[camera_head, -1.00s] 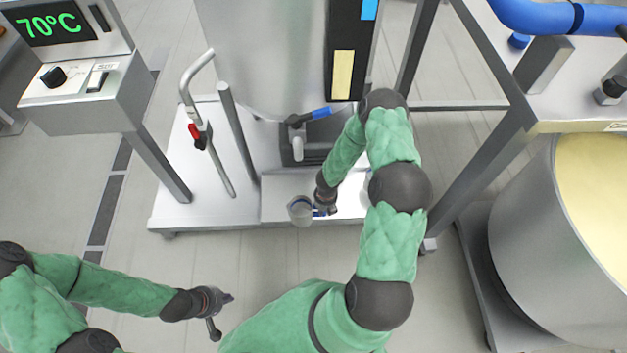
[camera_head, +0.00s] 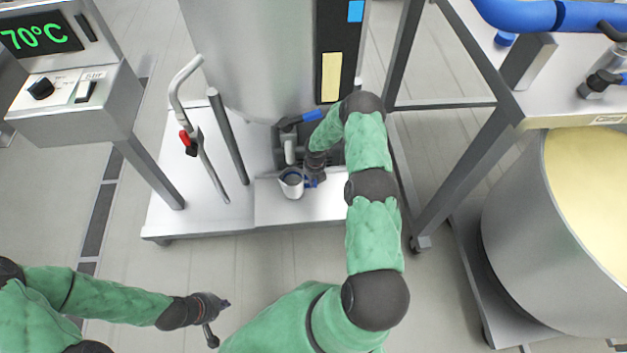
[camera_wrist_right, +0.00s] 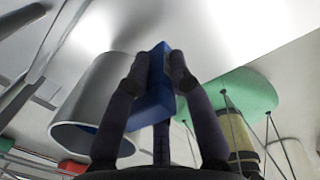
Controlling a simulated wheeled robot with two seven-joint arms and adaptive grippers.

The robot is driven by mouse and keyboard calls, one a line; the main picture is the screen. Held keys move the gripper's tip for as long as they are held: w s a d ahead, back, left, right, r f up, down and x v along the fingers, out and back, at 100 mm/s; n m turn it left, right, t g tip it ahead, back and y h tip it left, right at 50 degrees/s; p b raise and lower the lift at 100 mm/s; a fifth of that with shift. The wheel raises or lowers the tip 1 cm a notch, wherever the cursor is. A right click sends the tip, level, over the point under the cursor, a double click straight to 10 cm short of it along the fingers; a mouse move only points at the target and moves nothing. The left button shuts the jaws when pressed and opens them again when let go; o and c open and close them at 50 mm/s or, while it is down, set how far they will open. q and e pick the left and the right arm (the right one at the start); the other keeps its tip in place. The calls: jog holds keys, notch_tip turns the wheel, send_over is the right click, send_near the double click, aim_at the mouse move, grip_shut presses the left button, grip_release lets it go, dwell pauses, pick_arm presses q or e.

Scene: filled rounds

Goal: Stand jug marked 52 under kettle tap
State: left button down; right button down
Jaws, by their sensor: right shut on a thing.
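A small grey metal jug (camera_head: 291,184) is at the kettle's foot, its open mouth facing up, just below the tap spout (camera_head: 289,150) in the head view. I cannot tell whether its base touches the platform. No number can be read on it. My right gripper (camera_head: 312,180) is to the jug's right, shut on its blue handle. In the right wrist view the fingers (camera_wrist_right: 156,68) close around the blue handle (camera_wrist_right: 153,100), beside the jug (camera_wrist_right: 88,105). The kettle (camera_head: 255,60) has a blue tap lever (camera_head: 300,120) above the spout. My left gripper (camera_head: 219,321) is open and empty.
A metal platform (camera_head: 190,215) lies under the kettle, with a post (camera_head: 228,135) and a red-clipped rod (camera_head: 190,138) at its left. A control box (camera_head: 75,95) stands left. A large vat (camera_head: 530,235) and a framed table stand right.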

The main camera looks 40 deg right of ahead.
jog(key=shift+w+d+f+b, duration=0.3)
jog(key=shift+w+f+b, duration=0.2)
jog(key=shift+f, duration=0.35)
jog(key=shift+w+d+f+b, duration=0.3)
jog(key=shift+w+f+b, duration=0.2)
jog(key=shift+f, duration=0.35)
jog(key=shift+f, duration=0.15)
jog(key=c, duration=1.1)
grip_release()
notch_tip(320, 180, up, 12)
jog(key=p, duration=0.4)
jog(key=shift+s, duration=0.35)
